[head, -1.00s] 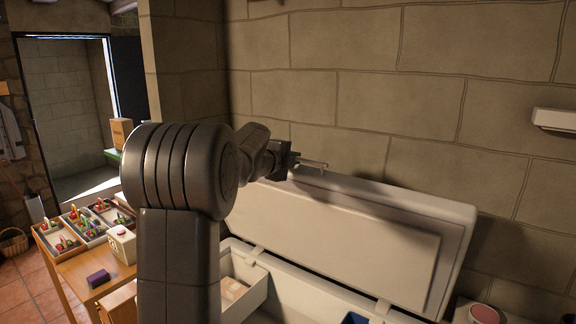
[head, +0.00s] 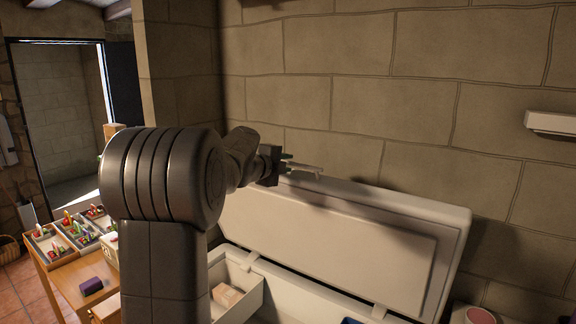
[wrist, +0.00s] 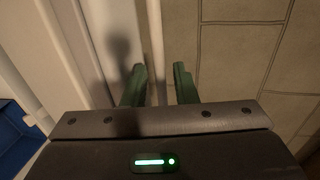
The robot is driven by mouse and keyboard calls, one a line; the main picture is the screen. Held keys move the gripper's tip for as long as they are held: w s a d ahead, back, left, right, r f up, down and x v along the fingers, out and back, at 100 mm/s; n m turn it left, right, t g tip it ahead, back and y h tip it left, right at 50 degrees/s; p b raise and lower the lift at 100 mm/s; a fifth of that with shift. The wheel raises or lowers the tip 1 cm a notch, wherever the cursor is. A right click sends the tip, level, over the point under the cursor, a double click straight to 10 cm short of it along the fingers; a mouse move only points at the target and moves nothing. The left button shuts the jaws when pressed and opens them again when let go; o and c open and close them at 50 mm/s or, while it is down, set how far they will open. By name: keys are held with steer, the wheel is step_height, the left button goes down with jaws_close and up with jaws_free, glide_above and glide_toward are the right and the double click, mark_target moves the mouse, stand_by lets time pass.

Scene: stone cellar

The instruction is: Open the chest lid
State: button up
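The white chest lid (head: 340,245) stands raised, tilted back toward the stone wall, with its inner panel facing me. The open chest (head: 295,300) shows below it. My gripper (head: 290,167) is at the lid's upper left edge, beside a pale bar-shaped handle (head: 308,168). In the wrist view my gripper's green fingers (wrist: 160,85) are apart, with the pale bar (wrist: 156,45) running between them. I see gaps beside the bar. My arm hides the left part of the chest.
Inside the chest are a white compartment (head: 248,286) with a tan block (head: 228,295) and something blue. The stone wall (head: 430,110) is close behind the lid.

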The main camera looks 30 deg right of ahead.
steer(key=b+v, duration=0.2)
steer(key=v, duration=1)
steer(key=p+x, duration=0.2)
steer(key=x, duration=1.2)
steer(key=shift+p, duration=0.35)
steer(key=shift+a, duration=0.1)
steer(key=shift+a, duration=0.1)
